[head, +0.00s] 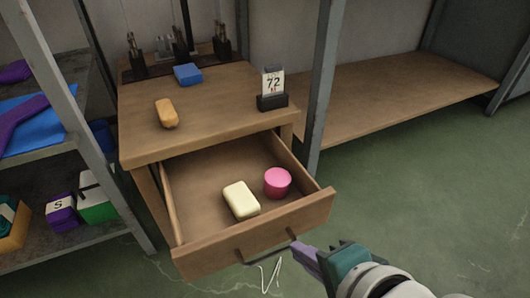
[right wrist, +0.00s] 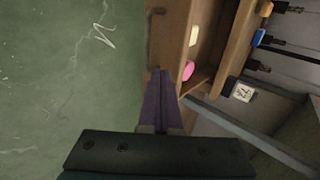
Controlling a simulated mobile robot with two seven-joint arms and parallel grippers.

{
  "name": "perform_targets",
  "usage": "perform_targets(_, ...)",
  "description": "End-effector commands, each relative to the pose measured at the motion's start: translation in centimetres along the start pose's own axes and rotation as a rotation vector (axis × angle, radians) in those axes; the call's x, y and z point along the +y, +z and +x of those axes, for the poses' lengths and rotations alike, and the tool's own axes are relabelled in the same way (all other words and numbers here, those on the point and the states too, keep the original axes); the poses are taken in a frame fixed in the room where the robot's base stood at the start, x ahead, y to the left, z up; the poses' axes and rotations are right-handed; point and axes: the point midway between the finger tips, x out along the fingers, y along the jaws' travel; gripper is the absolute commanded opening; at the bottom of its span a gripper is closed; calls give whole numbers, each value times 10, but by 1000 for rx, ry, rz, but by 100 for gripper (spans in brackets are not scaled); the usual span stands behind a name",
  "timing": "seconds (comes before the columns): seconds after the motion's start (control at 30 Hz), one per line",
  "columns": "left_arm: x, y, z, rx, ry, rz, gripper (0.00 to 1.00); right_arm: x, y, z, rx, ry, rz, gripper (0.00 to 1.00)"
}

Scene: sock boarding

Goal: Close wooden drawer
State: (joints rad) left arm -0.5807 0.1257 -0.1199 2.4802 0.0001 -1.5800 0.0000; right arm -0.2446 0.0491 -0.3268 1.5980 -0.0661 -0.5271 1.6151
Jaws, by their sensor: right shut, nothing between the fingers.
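The wooden drawer (head: 290,222) is pulled well out of the wooden table (head: 220,95). It holds a cream block (head: 241,200) and a pink cylinder (head: 277,182). A dark bar handle (head: 268,254) runs along its front. My right gripper (head: 296,246) has purple fingers, shut and empty, at the right end of the handle; I cannot tell whether they touch. In the right wrist view the shut fingers (right wrist: 159,75) point along the drawer front (right wrist: 168,40), beside the handle (right wrist: 150,35). My left gripper is not in view.
On the table top are an orange block (head: 166,113), a blue block (head: 188,74) and a stand marked 72 (head: 272,88). A grey-framed shelf (head: 95,130) stands close at the left, and a metal post (head: 322,80) at the right. Green floor is clear at the right.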

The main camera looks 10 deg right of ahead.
Motion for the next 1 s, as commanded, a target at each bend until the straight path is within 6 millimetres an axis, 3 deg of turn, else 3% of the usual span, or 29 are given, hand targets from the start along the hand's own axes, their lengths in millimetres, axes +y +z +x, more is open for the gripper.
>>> perform_targets(0.03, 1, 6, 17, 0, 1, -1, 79, 6, 0, 18, -1, -3, -3, 0)
perform_targets(0.1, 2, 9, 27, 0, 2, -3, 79, 5, 0, 31, 0, -3, -2, 0)
perform_targets(0.3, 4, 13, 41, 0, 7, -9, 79, -17, 0, 49, 0, -2, -2, 0)
perform_targets(0.83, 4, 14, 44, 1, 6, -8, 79, -27, 0, 54, -1, 1, -1, 0)
perform_targets(1.0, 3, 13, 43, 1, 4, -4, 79, -30, -8, 57, 1, 1, -1, 0)
